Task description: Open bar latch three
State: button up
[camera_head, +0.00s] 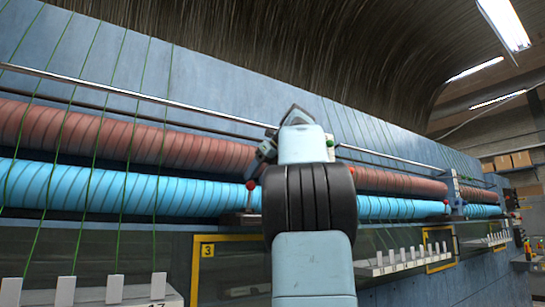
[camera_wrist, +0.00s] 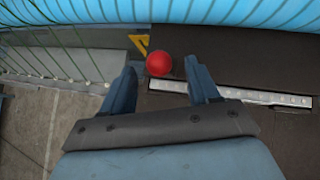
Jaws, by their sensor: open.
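A red ball knob (camera_head: 251,185) stands at the blue roller by the dark latch block (camera_head: 240,218), just above the yellow frame marked 3 (camera_head: 207,250). In the wrist view the red knob (camera_wrist: 159,63) shows between the tips of my two blue fingers. My gripper (camera_wrist: 160,68) is open, with a finger on each side of the knob and a visible gap to each. I cannot tell how far below the tips the knob lies. In the head view my arm covers the area right of the latch, and my fingers are mostly hidden.
A light-blue wrapped roller (camera_head: 100,188) and a red-brown roller (camera_head: 110,140) run along the machine, with green strands at left. A thin metal rail (camera_head: 150,98) runs above them. White tabs (camera_head: 66,290) stand along the front. Another red knob (camera_head: 446,203) is farther right.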

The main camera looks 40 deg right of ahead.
jog(key=v, duration=0.9)
dwell(0.4)
